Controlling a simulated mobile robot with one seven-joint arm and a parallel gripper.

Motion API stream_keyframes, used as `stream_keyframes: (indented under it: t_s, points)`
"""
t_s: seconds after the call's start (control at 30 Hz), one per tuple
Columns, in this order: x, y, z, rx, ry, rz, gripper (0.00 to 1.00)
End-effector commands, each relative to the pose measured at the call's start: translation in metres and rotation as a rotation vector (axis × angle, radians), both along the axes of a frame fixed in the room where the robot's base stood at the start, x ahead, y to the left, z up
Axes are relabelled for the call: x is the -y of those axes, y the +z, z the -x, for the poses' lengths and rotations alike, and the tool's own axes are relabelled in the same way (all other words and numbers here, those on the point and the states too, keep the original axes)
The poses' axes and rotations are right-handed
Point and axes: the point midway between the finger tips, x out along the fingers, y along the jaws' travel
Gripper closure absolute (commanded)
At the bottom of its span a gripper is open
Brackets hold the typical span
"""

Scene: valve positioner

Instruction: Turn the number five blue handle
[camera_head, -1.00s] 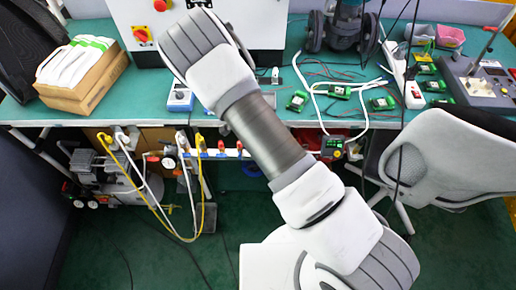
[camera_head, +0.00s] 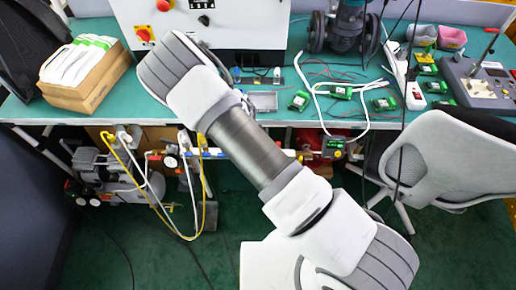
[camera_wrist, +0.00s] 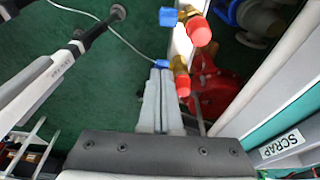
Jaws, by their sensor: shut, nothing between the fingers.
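A pale rail with brass valves runs below the bench's front edge in the head view (camera_head: 225,153). My arm covers part of it. In the wrist view, one valve has a red cap (camera_wrist: 182,82) and a small blue handle (camera_wrist: 163,63). Another valve farther up has a larger red cap (camera_wrist: 199,32) and a blue handle (camera_wrist: 168,17). I cannot read any handle number. My gripper (camera_wrist: 160,76) is shut and empty, its tips close beside the nearer blue handle. I cannot tell whether they touch. My gripper is hidden in the head view.
The green bench (camera_head: 285,115) overhangs the rail. A grey chair (camera_head: 440,165) stands at right. Yellow and white hoses (camera_head: 150,195) hang at left near a compressor (camera_head: 110,180). In the wrist view, a "SCRAP" label (camera_wrist: 282,145) and a red object (camera_wrist: 215,90) lie to the right.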

Motion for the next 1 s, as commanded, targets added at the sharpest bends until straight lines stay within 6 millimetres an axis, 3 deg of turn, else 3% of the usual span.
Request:
stream_keyframes:
  t_s: [1.0]
  points:
    - [-0.005,-0.0014,-0.0003,-0.003,0.001,0.097,1.0]
